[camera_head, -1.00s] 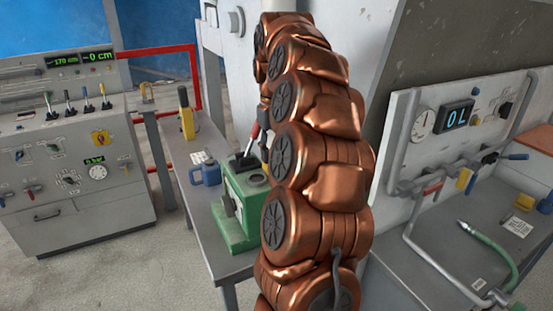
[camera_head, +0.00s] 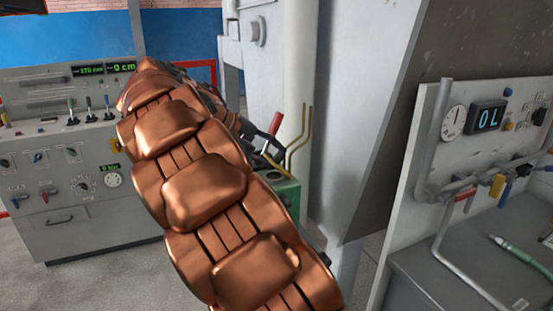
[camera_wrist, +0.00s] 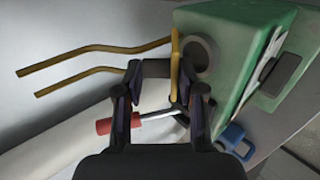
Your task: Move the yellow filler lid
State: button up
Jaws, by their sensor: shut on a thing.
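The yellow filler lid (camera_wrist: 175,62) shows nearly edge-on in the wrist view, standing raised beside the open round filler neck (camera_wrist: 201,52) of the green box (camera_wrist: 235,38). In the head view a strip of the lid (camera_head: 274,164) shows above the green box (camera_head: 287,190). My copper arm hides most of the box and my gripper there.
A red-handled lever (camera_head: 275,124) stands close to my gripper; its red grip (camera_wrist: 117,122) also shows in the wrist view. Two bent yellow rods (camera_head: 297,146) run along the white column. A blue jug (camera_wrist: 234,138) stands near the box. A gauge panel (camera_head: 432,125) is at right.

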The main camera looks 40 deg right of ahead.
jog(key=shift+w+a+f+g+h+b, duration=0.2)
jog(key=shift+a+f+g+h+b, duration=0.25)
jog(key=shift+h+b, duration=0.55)
jog(key=shift+w+a+f+g+h+b, duration=0.15)
jog(key=shift+a+f+g+h+b, duration=0.3)
jog(key=shift+h, duration=0.85)
jog(key=shift+f, duration=0.15)
jog(key=o, duration=1)
jog(key=shift+a, duration=0.15)
jog(key=v, duration=0.8)
jog(key=shift+f, duration=0.1)
